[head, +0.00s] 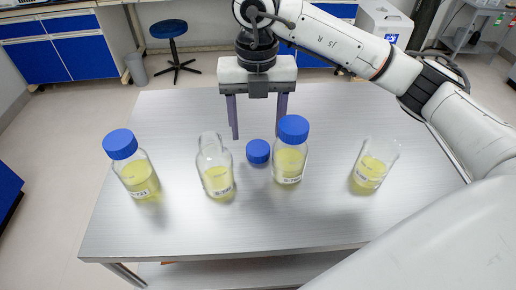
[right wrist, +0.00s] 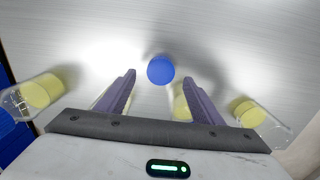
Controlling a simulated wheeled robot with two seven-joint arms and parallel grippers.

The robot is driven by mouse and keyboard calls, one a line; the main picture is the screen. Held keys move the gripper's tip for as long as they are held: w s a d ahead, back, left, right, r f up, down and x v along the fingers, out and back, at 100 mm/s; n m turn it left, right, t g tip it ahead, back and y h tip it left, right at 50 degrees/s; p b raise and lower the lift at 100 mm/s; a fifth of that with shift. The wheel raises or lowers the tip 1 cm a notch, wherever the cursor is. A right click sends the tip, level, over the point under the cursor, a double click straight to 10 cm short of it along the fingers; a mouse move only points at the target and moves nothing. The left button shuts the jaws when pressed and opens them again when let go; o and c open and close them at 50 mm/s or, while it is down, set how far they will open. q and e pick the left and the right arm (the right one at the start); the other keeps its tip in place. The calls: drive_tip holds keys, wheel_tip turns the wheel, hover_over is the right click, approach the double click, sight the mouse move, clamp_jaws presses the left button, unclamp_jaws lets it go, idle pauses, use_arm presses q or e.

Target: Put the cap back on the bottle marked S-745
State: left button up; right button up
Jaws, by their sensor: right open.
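A loose blue cap (head: 258,151) lies on the table between an uncapped clear bottle (head: 217,177) of yellow liquid and a blue-capped bottle (head: 290,160). The uncapped bottle stands upright; its label is too blurred to read surely. My right gripper (head: 257,136) is open and empty, fingers pointing down, just behind and above the loose cap. In the right wrist view a blue cap (right wrist: 160,69) shows between the spread fingertips, not touching them. My left gripper is not in view.
Another blue-capped bottle (head: 136,170) stands at the left, and a beaker (head: 373,167) of yellow liquid at the right. The capped bottle stands close beside the loose cap. The grey table (head: 170,115) is clear at the back left and along the front.

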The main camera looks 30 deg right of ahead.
sight(258, 147)
drive_tip(key=shift+s+f, duration=0.1)
drive_tip(key=shift+f, duration=2.55)
drive_tip(key=c, duration=1)
